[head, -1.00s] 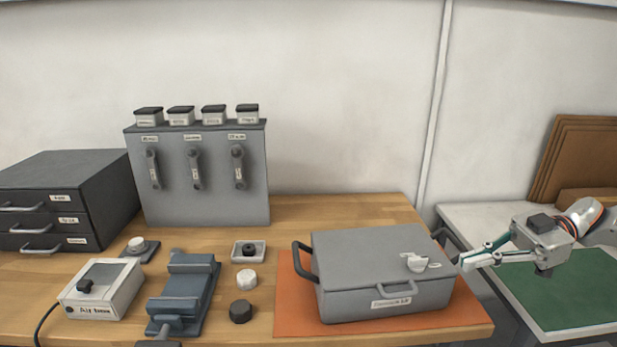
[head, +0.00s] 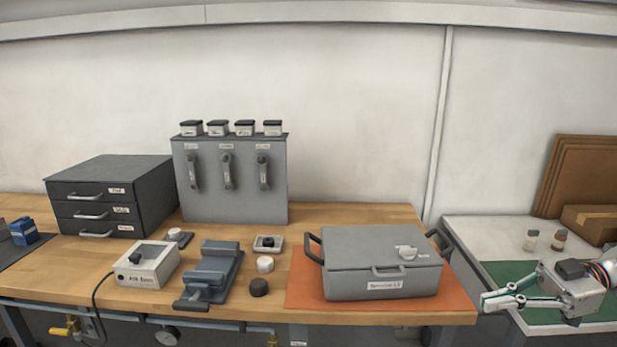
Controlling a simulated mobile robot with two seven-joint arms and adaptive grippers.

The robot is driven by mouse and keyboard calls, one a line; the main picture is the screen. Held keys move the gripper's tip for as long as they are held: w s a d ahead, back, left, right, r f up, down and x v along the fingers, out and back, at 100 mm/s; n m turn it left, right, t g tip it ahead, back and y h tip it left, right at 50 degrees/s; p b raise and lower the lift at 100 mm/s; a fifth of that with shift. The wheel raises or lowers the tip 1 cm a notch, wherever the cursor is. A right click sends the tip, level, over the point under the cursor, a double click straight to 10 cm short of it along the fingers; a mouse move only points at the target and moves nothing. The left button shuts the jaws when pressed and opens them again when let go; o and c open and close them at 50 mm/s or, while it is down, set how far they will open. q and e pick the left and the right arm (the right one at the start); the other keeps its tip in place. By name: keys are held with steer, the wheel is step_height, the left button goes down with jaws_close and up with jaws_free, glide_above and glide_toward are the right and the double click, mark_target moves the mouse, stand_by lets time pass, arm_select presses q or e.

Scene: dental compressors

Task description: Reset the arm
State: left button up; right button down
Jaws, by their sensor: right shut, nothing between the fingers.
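My right gripper (head: 500,301) shows at the lower right in the head view, pointing left. It is shut and empty. It is in front of the green mat on the right table, just right of the wooden bench's right end, and touches nothing that I can see. My left gripper is not in view.
A grey lidded case (head: 378,262) sits on an orange mat (head: 300,291) near the bench's right end. A vise (head: 213,270), a white switch box (head: 146,263), a lever panel (head: 231,206) and a drawer unit (head: 112,192) stand further left. Two small bottles (head: 545,239) stand on the right table.

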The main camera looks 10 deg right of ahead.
steer(key=w+a+f+m+t+h, duration=0.1)
steer(key=w+a+f+m+t, duration=0.1)
steer(key=a+f+t, duration=0.5)
steer(key=w+a+f+m, duration=0.2)
steer(key=a+f, duration=0.4)
steer(key=f, duration=0.6)
steer(key=s+a+f+m+h, duration=0.2)
steer(key=s+a+f+h, duration=0.1)
steer(key=f, duration=0.4)
steer(key=s+a+f+m+h, duration=0.3)
steer(key=s+f+h, duration=0.1)
steer(key=f, duration=0.3)
steer(key=s+a+f+m+h, duration=0.3)
steer(key=s+a+f+h, duration=0.1)
steer(key=f, duration=0.3)
steer(key=shift+s+f+h, duration=0.15)
steer(key=shift+s+h, duration=0.15)
steer(key=shift+s, duration=0.1)
